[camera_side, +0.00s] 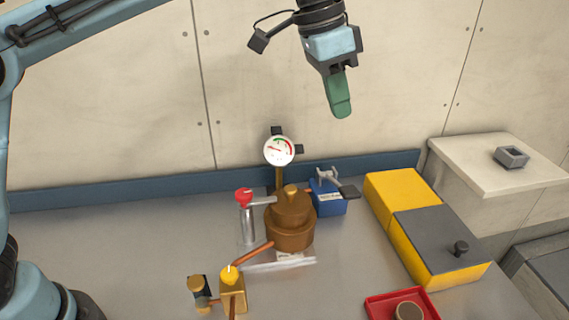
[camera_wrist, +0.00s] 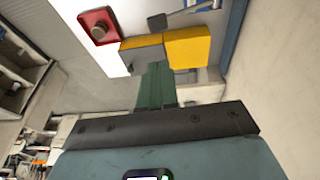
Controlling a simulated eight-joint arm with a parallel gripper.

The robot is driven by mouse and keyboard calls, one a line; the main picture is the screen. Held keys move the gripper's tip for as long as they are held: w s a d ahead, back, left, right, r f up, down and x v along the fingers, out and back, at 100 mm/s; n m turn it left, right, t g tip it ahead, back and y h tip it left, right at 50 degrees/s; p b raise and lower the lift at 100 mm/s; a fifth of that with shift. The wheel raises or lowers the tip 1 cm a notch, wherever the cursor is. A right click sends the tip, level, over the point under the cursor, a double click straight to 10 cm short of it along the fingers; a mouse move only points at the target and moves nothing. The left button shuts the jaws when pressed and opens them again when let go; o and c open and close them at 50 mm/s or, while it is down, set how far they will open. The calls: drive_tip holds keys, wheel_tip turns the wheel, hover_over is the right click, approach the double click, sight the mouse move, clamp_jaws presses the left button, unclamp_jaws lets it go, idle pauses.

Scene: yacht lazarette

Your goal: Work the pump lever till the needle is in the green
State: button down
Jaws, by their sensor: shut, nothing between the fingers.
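A round white gauge (camera_side: 279,150) stands on a stem above a brown stepped vessel (camera_side: 290,228). Its dial has a green arc at the top and red at the right. The thin needle seems to point left, outside the green. Right of the vessel is a blue-based pump (camera_side: 330,204) with a grey bracket and a lever ending in a dark flat pad (camera_side: 348,191). A similar grey lever (camera_wrist: 185,16) shows at the top of the wrist view. My gripper (camera_side: 341,112), with green fingers, is shut and empty, high above the pump and touching nothing. Its fingers (camera_wrist: 156,72) also show in the wrist view.
A red-knobbed cylinder (camera_side: 246,221) stands left of the vessel, and a brass valve with a yellow knob (camera_side: 229,275) in front. A yellow box with a grey top (camera_side: 436,241) stands right, behind a red tray (camera_side: 378,311). A pale ledge (camera_side: 470,165) is at far right. Bench left is clear.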

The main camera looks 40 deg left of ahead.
idle(0.3)
approach(352, 192)
drive_tip(key=x, duration=0.5)
drive_tip(key=shift+w+f, duration=0.1)
drive_tip(key=shift+w, duration=0.3)
drive_tip(key=shift+f, duration=0.45)
drive_tip(key=shift+s+d+f, duration=0.1)
drive_tip(key=shift+s+d+f, duration=0.15)
drive_tip(key=shift+f, duration=0.05)
wheel_tip(352, 192, down, 6)
drive_tip(key=s+d+t+y, duration=0.1)
drive_tip(key=s+t+y, duration=0.1)
drive_tip(key=shift+d+t, duration=0.3)
drive_tip(key=shift+d, duration=0.1)
